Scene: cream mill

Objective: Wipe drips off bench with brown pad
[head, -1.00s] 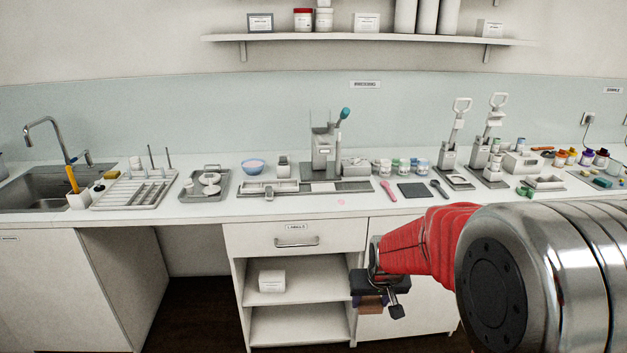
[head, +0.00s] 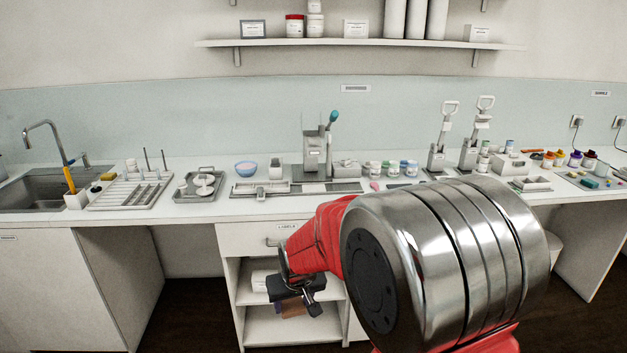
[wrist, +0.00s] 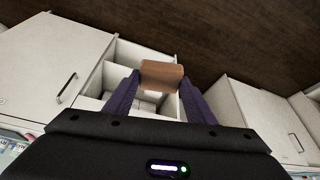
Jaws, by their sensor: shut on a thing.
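My gripper (head: 300,292) is shut on the brown pad (wrist: 161,75), held between its two purple-grey fingers in the wrist view. In the head view, the pad (head: 291,310) shows below the gripper, in front of the open shelves and lower than the bench top. The white bench (head: 215,209) runs across the room behind and above the gripper. I cannot make out any drips on it now; my arm covers part of its front edge.
A sink (head: 38,190), drying rack (head: 130,190) and grey tray (head: 199,184) stand on the left. The drawer (head: 240,240) is shut above the open shelves.

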